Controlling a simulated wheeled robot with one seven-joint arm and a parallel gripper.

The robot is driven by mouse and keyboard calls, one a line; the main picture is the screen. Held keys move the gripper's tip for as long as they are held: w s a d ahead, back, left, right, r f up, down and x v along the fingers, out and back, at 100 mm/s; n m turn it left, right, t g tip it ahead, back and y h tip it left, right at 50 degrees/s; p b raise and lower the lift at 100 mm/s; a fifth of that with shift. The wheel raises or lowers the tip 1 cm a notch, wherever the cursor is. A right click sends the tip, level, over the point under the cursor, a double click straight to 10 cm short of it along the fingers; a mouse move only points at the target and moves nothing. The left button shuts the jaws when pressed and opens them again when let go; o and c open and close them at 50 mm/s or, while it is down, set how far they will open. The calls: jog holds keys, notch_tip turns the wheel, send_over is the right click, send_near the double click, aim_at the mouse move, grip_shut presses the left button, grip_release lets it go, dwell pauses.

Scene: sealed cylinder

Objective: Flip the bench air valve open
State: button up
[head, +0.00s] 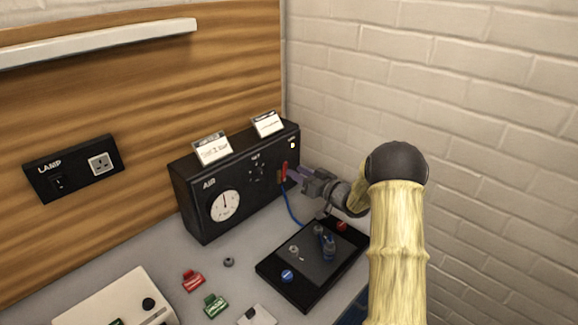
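The black air unit (193,203), marked AIR, stands on the bench against the wooden back panel. It has a round white gauge (225,205) on its front. A small red lever (284,173), which looks like the air valve, sits near the right end of that front and points roughly upright. My gripper (295,177) is right beside the red lever, coming from the right. Its fingertips are too small to tell whether they touch the lever or are open. A blue hose (291,207) runs down from below the lever.
A black tray (295,284) with small fittings lies in front of the unit, below my arm. Red (193,281) and green (214,305) blocks and a small grey ring (229,262) lie left of it. A white brick wall (480,130) rises close on the right.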

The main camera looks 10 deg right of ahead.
aim_at(285, 168)
jog(key=x, duration=0.4)
jog(key=shift+w+a+p, duration=0.15)
jog(key=shift+w+p, duration=0.1)
jog(key=shift+p, duration=0.1)
grip_shut()
jog(key=shift+f+b, duration=0.1)
jog(key=shift+b, duration=0.25)
jog(key=shift+s+a+n+b, duration=0.25)
jog(key=shift+n+b, duration=0.45)
jog(key=shift+b, duration=0.2)
jog(key=shift+s+a+n+b, duration=0.15)
jog(key=shift+a+n+b, duration=0.05)
jog(key=shift+n+b, duration=0.45)
